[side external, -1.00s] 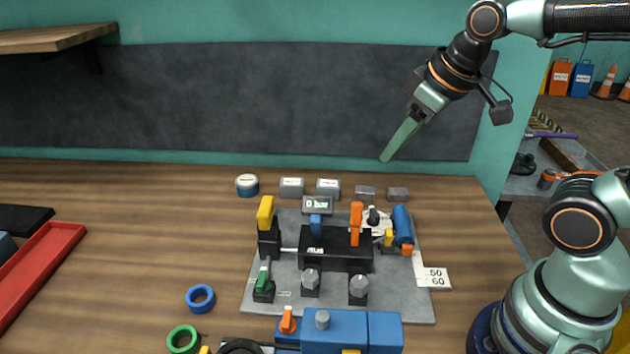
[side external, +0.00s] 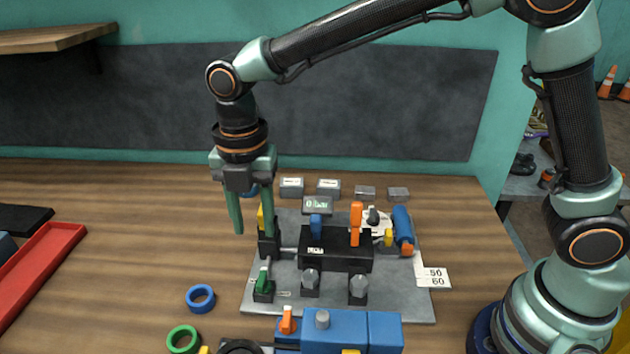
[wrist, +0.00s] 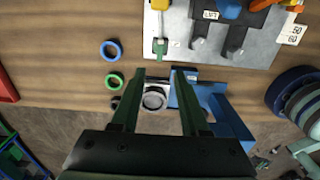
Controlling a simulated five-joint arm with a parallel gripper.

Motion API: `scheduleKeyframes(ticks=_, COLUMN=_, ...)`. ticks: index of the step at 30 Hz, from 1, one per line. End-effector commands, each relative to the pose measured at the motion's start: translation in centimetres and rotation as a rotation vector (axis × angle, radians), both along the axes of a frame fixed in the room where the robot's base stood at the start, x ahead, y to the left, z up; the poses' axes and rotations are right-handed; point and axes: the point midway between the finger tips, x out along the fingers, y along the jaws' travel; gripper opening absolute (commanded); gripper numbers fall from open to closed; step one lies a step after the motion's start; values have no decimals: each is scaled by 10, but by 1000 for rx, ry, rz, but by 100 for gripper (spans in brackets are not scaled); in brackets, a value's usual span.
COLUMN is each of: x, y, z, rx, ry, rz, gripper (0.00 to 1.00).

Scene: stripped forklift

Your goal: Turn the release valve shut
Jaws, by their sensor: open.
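No label in view lets me tell which handle is the release valve. A small orange handle (side external: 287,320) stands on the blue pump-like unit (side external: 345,330) at the front, which also shows in the wrist view (wrist: 184,93). A green-handled fitting (side external: 263,281) is at the left of the grey plate and shows in the wrist view (wrist: 160,47). An orange lever (side external: 356,223) stands upright on the black block (side external: 335,258). My gripper (side external: 254,236) is open and empty, fingers pointing down; the right finger partly hides the yellow-topped post (side external: 261,217). Its fingertips also show in the wrist view (wrist: 160,73).
A blue ring (side external: 200,298) and a green ring (side external: 184,340) lie left of the grey plate (side external: 400,305). A blue cylinder (side external: 402,226) is at the plate's right. A red tray (side external: 40,265) is at far left. The table between tray and rings is clear.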

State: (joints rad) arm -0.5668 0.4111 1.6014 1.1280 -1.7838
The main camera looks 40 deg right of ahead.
Motion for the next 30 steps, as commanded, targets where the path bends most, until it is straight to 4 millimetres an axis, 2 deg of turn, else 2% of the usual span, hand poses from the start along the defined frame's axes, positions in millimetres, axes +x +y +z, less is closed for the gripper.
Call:
scheduleKeyframes(ticks=5, x=-1, y=1, z=-16, rx=-3, ry=4, rz=10, gripper=45)
scheduleKeyframes(ticks=19, x=-1, y=0, z=-100, rx=-4, ry=5, rz=6, gripper=45)
scheduleKeyframes(ticks=24, x=-1, y=0, z=-116, rx=-1, ry=3, rz=6, gripper=45)
scheduleKeyframes(ticks=30, x=0, y=0, z=-121, rx=-1, ry=1, rz=5, gripper=45)
